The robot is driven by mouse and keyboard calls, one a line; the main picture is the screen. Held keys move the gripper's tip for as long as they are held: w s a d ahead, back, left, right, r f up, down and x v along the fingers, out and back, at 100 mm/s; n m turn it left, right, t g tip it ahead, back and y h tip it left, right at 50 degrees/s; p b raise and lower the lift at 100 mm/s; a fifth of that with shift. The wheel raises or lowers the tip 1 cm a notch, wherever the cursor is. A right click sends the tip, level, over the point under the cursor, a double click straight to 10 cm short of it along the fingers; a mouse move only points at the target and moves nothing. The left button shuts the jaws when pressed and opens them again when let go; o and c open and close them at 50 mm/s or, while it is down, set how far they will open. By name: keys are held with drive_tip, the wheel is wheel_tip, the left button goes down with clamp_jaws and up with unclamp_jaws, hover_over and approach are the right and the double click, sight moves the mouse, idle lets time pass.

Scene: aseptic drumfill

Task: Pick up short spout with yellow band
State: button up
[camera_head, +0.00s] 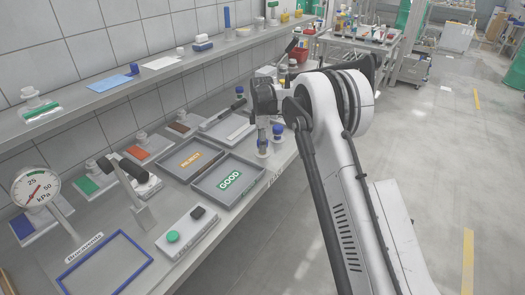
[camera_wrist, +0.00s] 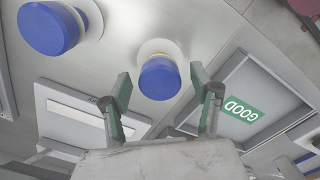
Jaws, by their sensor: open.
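A short spout with a blue cap (camera_wrist: 160,78) stands on a round white base in the middle of the wrist view. A little yellow shows between cap and base. My gripper (camera_wrist: 160,88) is open, pointing down at the bench, with a finger on either side of the cap in the picture; I see no contact. A larger-looking blue-capped spout (camera_wrist: 50,28) is at upper left in the wrist view, also seen in the head view (camera_head: 277,132).
The grey GOOD tray (camera_wrist: 298,132) lies right of the spout in the wrist view, and a pale tray with a white strip (camera_wrist: 52,92) lies left. The REJECT tray (camera_head: 167,167) is behind. A gauge (camera_head: 36,187) and a blue frame (camera_head: 65,278) are at the near left.

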drive_tip(key=c, duration=1.3)
drive_tip(key=shift+o, duration=0.2)
